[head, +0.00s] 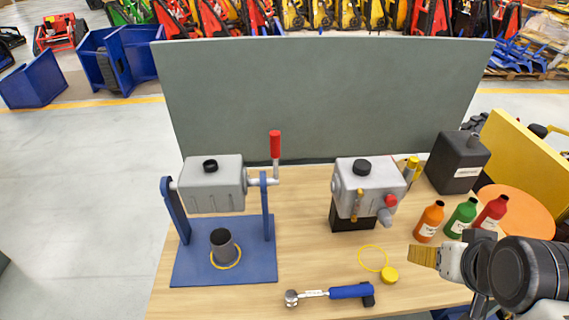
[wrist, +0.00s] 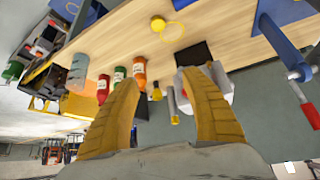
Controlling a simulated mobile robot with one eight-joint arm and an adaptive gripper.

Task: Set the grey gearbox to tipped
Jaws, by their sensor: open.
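A grey gearbox (head: 214,190) with a black cap on top hangs level between two uprights of a blue stand (head: 188,268). A crank with a red handle (head: 275,145) stands up at its right side. The red handle also shows in the wrist view (wrist: 309,115), at the right edge. A dark cup (head: 222,246) stands on the base under the gearbox. A second grey housing (head: 370,182) sits on a black base to the right. My gripper (head: 424,257) is at the right front, well away from the crank. In the wrist view its yellow fingers (wrist: 160,80) are apart and empty.
Orange (head: 429,221), green (head: 461,217) and red (head: 491,212) bottles stand behind my gripper. A black canister (head: 457,160) is at the back right. A torque wrench (head: 335,292) and a yellow cap (head: 389,275) lie in front. A grey panel (head: 320,95) closes the back.

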